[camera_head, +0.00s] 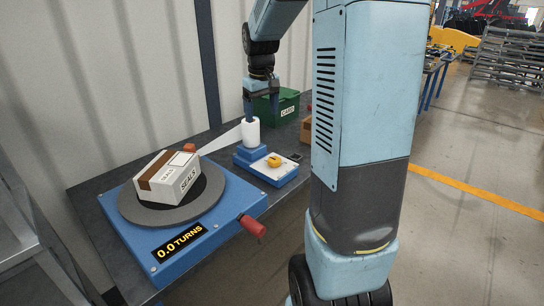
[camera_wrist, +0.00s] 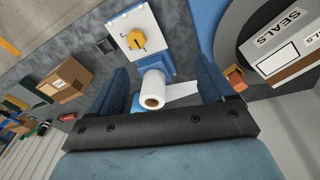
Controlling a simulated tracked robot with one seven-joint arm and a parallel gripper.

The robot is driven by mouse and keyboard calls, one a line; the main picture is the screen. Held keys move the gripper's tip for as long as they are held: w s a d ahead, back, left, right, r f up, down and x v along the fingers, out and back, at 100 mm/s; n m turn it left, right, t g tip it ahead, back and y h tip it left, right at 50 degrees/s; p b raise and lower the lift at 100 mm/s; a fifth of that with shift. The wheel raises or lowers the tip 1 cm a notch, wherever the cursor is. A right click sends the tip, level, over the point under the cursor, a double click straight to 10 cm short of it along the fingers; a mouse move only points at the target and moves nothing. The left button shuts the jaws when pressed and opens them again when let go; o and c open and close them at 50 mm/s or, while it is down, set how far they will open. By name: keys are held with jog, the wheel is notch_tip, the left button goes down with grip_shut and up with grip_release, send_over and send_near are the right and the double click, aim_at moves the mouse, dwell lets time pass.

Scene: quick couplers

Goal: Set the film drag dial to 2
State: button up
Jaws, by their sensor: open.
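The film drag dial is a yellow knob (camera_head: 274,161) on a white plate (camera_head: 285,171) in front of the film roll. The wrist view shows the knob (camera_wrist: 134,40) on its white plate (camera_wrist: 127,20) with small dark marks around it, too small to read surely. I cannot tell which number it points to. A white film roll (camera_head: 250,135) stands upright on the blue stand (camera_head: 247,154), with film stretching left towards the carton. My gripper (camera_head: 262,113) is open and empty above the roll. The roll (camera_wrist: 154,92) shows between its fingers in the wrist view.
A SEALS carton (camera_head: 168,176) sits on a grey turntable (camera_head: 205,195) on a blue base with a "0.0 TURNS" display (camera_head: 180,241) and a red handle (camera_head: 252,226). A green box (camera_head: 287,105) and a brown carton (camera_head: 306,130) stand behind the dial. A dark wall post rises at the back.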

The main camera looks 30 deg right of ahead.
jog(key=g, duration=0.1)
send_near(274, 159)
jog(key=shift+n+y, duration=0.3)
jog(key=f, duration=0.9)
jog(key=shift+w+d+f, duration=0.1)
jog(key=shift+w+d, duration=0.15)
jog(key=shift+d, duration=0.05)
jog(key=shift+c, duration=0.3)
